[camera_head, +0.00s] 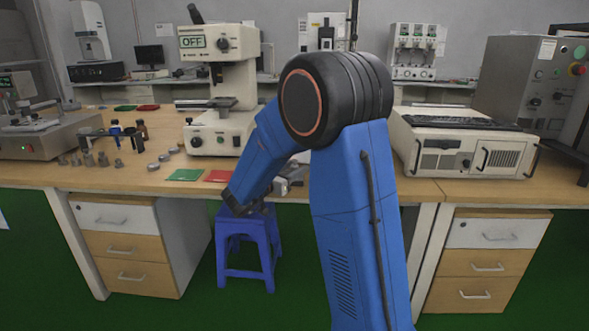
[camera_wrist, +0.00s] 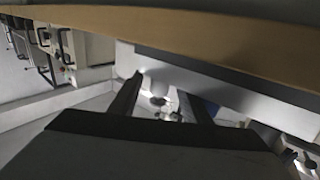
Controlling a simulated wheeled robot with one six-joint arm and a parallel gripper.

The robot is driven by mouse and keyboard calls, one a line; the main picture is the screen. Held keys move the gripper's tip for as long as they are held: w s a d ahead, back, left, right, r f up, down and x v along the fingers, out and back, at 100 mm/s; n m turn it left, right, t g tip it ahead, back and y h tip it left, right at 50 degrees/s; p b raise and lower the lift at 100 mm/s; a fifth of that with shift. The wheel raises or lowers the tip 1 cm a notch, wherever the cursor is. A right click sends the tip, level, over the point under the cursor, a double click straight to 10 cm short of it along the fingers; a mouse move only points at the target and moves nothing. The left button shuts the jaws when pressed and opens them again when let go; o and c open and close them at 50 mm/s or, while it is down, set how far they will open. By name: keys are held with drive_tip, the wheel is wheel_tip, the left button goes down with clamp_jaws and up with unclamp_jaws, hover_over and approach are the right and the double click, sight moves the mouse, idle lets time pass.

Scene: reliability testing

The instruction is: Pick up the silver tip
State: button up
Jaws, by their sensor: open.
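Several small silver metal pieces (camera_head: 88,160) stand on the left part of the wooden table in the head view, with a few flat silver discs (camera_head: 164,159) to their right. I cannot tell which piece is the silver tip. My blue arm reaches down and left by the table's front edge, right of these pieces; my gripper's fingers are not clear in the head view. In the wrist view my gripper (camera_wrist: 160,90) is open, its two dark fingers apart. Pale and shiny shapes show beyond and between the fingers, too blurred to name. I see nothing held.
The wooden table (camera_head: 120,178) has a front edge close to my arm. A green card (camera_head: 185,175) and a red card (camera_head: 218,176) lie near that edge. A white microscope-like instrument (camera_head: 215,131) stands behind them. A blue stool (camera_head: 245,226) stands below. A white case (camera_head: 465,155) is at right.

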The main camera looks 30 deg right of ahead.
drive_tip(key=shift+c, duration=0.6)
clamp_jaws()
